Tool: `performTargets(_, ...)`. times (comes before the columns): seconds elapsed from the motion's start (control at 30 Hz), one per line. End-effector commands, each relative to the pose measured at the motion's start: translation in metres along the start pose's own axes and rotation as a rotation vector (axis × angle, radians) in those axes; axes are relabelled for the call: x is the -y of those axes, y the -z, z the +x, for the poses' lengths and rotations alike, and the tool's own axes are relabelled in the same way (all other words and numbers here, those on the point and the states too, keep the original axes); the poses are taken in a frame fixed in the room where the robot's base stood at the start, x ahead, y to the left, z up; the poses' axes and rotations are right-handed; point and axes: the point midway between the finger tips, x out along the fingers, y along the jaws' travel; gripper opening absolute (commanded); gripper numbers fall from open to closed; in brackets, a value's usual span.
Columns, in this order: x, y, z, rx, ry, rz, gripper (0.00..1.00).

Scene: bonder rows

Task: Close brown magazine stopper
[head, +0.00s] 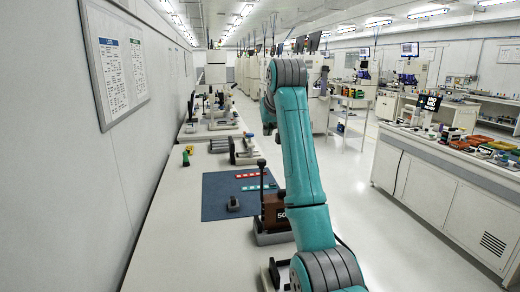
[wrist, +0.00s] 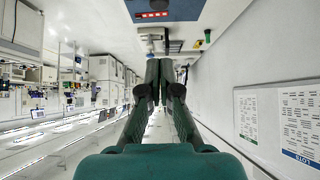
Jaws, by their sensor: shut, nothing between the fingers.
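A brown block (head: 272,212) with white marking and a dark upright lever with a knob (head: 262,178) stands on the bench beside the blue mat. It is partly hidden by my teal arm. I cannot tell whether it is the brown magazine, and no stopper can be made out. My gripper (wrist: 160,64) shows in the wrist view with its two dark fingers together and nothing between them. It is up in the air, apart from the bench things. In the head view my gripper is not clearly visible behind the arm.
The wall (head: 90,170) runs along the left. The bench front left is clear.

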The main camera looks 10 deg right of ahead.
Motion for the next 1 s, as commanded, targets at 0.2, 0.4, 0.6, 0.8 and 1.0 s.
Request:
performTargets(0.2,0.000,0.000,0.016,0.003,0.000,0.000,0.00)
performTargets(0.4,0.000,-0.001,0.051,0.003,0.000,0.000,0.00)
performTargets(0.6,0.000,0.000,0.085,0.002,0.000,0.000,0.00)
performTargets(0.8,0.000,-0.010,0.111,0.002,0.000,0.000,0.00)
performTargets(1.0,0.000,-0.024,0.124,0.001,0.000,0.000,0.00)
